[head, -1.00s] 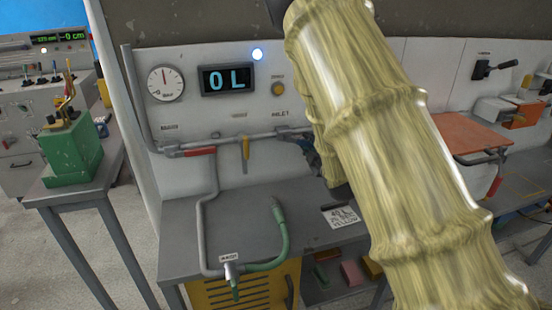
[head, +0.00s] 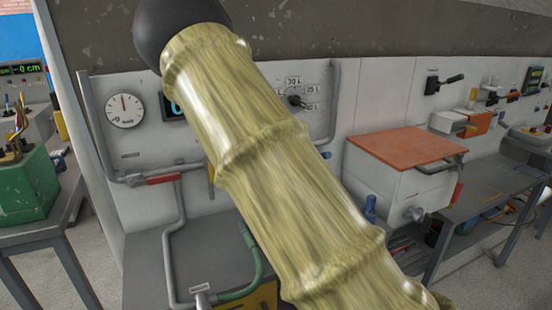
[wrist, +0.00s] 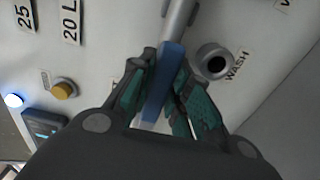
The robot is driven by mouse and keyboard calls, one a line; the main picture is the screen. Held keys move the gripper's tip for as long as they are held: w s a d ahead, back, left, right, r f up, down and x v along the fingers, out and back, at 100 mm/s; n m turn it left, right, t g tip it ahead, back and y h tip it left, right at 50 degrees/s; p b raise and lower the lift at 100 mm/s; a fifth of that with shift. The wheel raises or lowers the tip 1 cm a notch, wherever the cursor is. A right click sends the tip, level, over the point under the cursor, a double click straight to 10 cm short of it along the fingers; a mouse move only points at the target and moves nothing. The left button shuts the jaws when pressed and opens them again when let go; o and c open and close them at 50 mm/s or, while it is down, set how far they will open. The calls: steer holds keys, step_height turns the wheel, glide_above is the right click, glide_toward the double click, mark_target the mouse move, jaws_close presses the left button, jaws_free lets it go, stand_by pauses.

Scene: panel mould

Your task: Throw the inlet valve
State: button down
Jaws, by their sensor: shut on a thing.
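In the wrist view my gripper (wrist: 160,108) is shut on a blue lever handle (wrist: 168,72), with a finger on either side of it. The handle joins a grey pipe (wrist: 180,18) at the top of the picture. No label on this handle is readable in this view. In the head view my own arm hides the gripper and the blue handle. A red lever handle (head: 163,180) lies along the grey pipe on the left of the panel.
In the wrist view a round port (wrist: 213,62) beside a WASH label is right of the handle. A yellow button (wrist: 64,89) is at left. In the head view a gauge (head: 124,110), a green hose (head: 256,262) and an orange-topped box (head: 405,147) stand around my arm.

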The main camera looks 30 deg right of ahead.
steer(key=c, duration=1.3)
jaws_free()
steer(key=shift+s, duration=0.1)
steer(key=s, duration=0.4)
steer(key=s+a, duration=0.1)
steer(key=s, duration=0.2)
steer(key=s+a, duration=0.1)
steer(key=s, duration=0.3)
steer(key=shift+s+a, duration=0.1)
steer(key=shift+s, duration=0.25)
